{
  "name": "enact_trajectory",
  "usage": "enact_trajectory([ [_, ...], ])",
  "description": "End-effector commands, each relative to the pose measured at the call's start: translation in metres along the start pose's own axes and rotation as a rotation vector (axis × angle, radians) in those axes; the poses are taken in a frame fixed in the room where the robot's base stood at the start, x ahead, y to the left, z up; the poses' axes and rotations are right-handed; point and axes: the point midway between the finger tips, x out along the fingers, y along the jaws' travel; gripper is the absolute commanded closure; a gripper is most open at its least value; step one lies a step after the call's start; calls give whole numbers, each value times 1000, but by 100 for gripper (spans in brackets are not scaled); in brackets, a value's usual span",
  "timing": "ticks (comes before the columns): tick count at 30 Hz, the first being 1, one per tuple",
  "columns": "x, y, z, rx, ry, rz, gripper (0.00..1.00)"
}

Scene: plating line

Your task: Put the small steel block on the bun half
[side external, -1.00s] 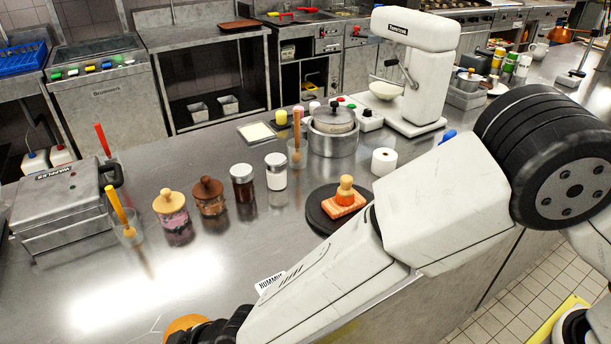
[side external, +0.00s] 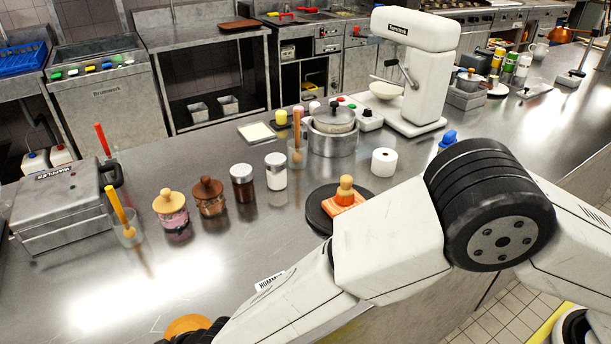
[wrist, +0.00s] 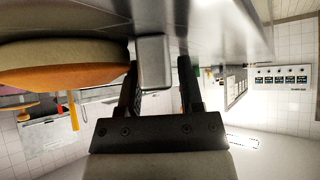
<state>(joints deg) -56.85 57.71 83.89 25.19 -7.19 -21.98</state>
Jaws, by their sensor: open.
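The bun half (side external: 187,325) is a round orange-brown piece on the counter at the bottom edge of the side view, partly cut off. It fills the upper left of the wrist view (wrist: 65,62), large and close. The small steel block (wrist: 152,60) is a plain grey block against the counter in the wrist view, right beside the bun half. My gripper (wrist: 160,68) is open, its two black fingers on either side of the block. The block lies closer to the left finger, with a gap to the right one. In the side view the fingers are out of sight.
A black round board (side external: 319,221) holds an orange slab with a small bun-coloured knob. Jars (side external: 243,184), a waffle iron (side external: 62,210), a white roll (side external: 384,162) and a pot (side external: 333,138) stand further back. The counter left of my arm is mostly clear.

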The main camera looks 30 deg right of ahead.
Motion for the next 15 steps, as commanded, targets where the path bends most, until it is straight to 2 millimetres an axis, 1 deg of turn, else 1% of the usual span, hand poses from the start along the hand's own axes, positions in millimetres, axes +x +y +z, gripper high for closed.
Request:
enact_trajectory([
  [11,0,0,0,1,0,0,53],
  [12,0,0,0,1,0,0,66],
  [14,0,0,0,1,0,0,85],
  [15,0,0,0,1,0,0,97],
])
